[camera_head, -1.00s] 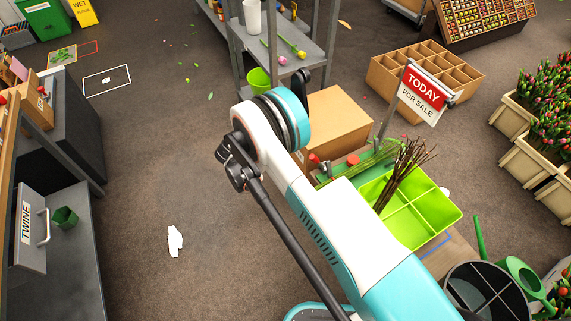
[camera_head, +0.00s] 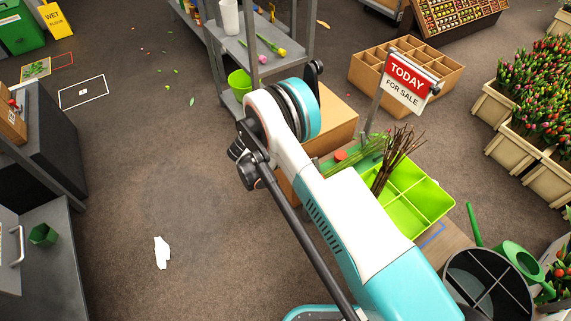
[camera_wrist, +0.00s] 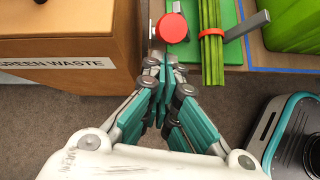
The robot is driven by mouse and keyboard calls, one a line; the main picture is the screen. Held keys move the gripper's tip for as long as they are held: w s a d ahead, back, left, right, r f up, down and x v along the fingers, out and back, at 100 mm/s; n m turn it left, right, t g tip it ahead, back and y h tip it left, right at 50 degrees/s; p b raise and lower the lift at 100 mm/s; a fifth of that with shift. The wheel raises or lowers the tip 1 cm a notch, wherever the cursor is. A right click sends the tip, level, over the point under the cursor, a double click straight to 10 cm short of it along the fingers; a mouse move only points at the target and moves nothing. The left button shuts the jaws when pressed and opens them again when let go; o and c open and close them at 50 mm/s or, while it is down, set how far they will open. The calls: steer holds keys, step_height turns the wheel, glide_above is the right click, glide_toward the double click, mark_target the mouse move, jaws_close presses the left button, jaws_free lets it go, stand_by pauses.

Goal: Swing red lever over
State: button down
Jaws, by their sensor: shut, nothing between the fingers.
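The red round knob (camera_wrist: 173,28) of the lever shows at the top middle of the wrist view, beside a pale metal bar (camera_wrist: 158,12). My gripper (camera_wrist: 165,62) is shut and empty. Its fingertips point at the knob and lie just below it in the picture; whether they touch is unclear. In the head view a red part (camera_head: 340,155) shows on the green bench top, just right of my arm; I cannot tell whether it is the knob. My gripper is hidden there behind my arm.
A green stem bundle with a red band (camera_wrist: 211,34) lies right of the knob. A brown box marked GREEN WASTE (camera_wrist: 62,62) stands left. A lime divided tray (camera_head: 420,200) with brown twigs (camera_head: 398,158) and a TODAY sign (camera_head: 407,82) are near my arm.

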steer(key=shift+w+d+r+g+y+p, duration=0.15)
steer(key=shift+d+r+g+y+p, duration=0.15)
steer(key=shift+y, duration=0.3)
steer(key=shift+r, duration=0.1)
